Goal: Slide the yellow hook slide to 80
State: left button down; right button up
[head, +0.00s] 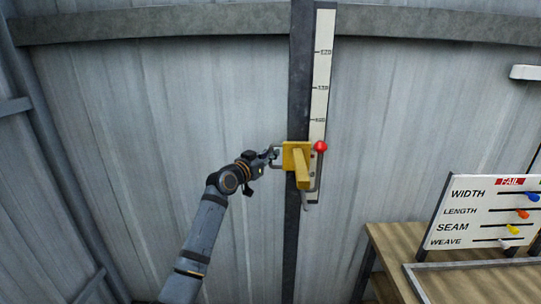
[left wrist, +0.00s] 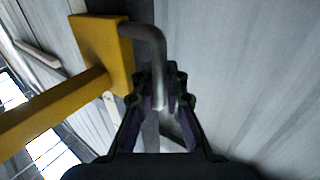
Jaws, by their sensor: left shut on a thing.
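The yellow hook slide (head: 299,163) sits on a dark vertical post (head: 292,245) in the head view. It has a yellow block, an arm sticking out toward me, a grey hook and a red ball (head: 320,146) on its right. A white scale strip (head: 323,70) with dark marks runs up beside the post; the slide is below the lowest number I can see. My left gripper (head: 272,153) is shut on the slide's grey side handle. In the left wrist view the fingers (left wrist: 160,98) close around the bent handle (left wrist: 157,45) beside the yellow block (left wrist: 113,50). My right gripper is out of view.
A wooden table (head: 383,239) stands at the lower right with a white board (head: 487,212) listing width, length, seam and weave. A horizontal beam (head: 150,23) crosses the corrugated wall above. The wall left of the post is bare.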

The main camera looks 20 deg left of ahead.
pick_arm(q)
jog(key=shift+f, duration=0.1)
notch_tip(320, 180, down, 9)
jog(key=b, duration=0.8)
jog(key=shift+w, duration=0.15)
jog(key=shift+f, duration=0.1)
jog(key=c, duration=1.7)
grip_release()
jog(key=shift+c, duration=0.2)
jog(key=shift+o, duration=0.3)
jog(key=shift+s+r, duration=0.25)
jog(key=shift+r, duration=0.1)
jog(key=v, duration=1.2)
